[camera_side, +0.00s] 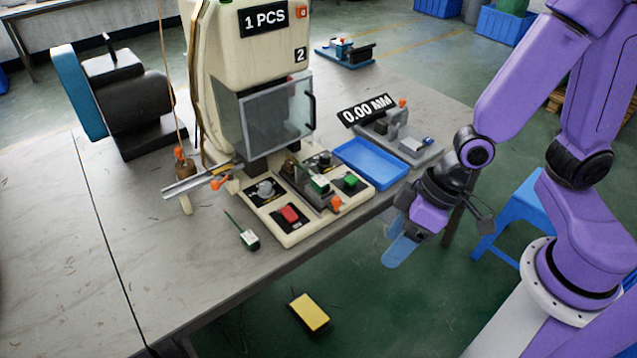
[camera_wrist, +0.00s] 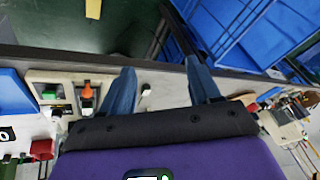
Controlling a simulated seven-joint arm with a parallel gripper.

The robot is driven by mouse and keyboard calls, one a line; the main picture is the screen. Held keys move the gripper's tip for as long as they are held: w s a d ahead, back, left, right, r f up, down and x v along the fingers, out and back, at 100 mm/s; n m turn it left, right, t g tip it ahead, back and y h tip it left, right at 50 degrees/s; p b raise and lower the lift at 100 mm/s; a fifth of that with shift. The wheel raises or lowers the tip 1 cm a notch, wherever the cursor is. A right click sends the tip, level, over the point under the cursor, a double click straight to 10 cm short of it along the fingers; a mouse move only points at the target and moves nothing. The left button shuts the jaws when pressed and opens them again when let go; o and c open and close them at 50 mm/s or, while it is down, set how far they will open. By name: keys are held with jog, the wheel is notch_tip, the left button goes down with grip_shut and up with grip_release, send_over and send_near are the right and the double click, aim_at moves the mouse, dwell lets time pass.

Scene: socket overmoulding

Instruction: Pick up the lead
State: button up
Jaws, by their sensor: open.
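A similar green and white part (camera_side: 319,183) sits in the fixture of the press. My gripper (camera_side: 393,240) is open and empty, beyond the table's front edge, to the right of the lead and well apart from it.
The press (camera_side: 250,60) with its clear guard stands over a base with red and green buttons. A blue tray (camera_side: 368,163) and a small gauge stand are right of it. A metal chute (camera_side: 200,182) juts left. A blue stool (camera_side: 520,215) stands beside my arm.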

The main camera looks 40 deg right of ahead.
jog(key=w+f+m+t, duration=0.4)
jog(key=w+f+t, duration=0.15)
jog(key=w, duration=0.25)
jog(key=m+t+h, duration=0.3)
jog(key=t+h, duration=0.1)
jog(key=t, duration=0.2)
send_near(319, 179)
jog(key=x, duration=0.5)
jog(key=shift+w+d+r, duration=0.1)
jog(key=shift+w+d, duration=0.15)
jog(key=shift+d, duration=0.05)
jog(key=shift+a+f+x, duration=0.1)
jog(key=shift+a+x, duration=0.05)
jog(key=shift+x, duration=1.2)
jog(key=shift+a+f+x, duration=0.15)
jog(key=shift+a+x, duration=0.05)
jog(key=shift+x, duration=1.1)
jog(key=shift+s, duration=0.15)
jog(key=c, duration=1.1)
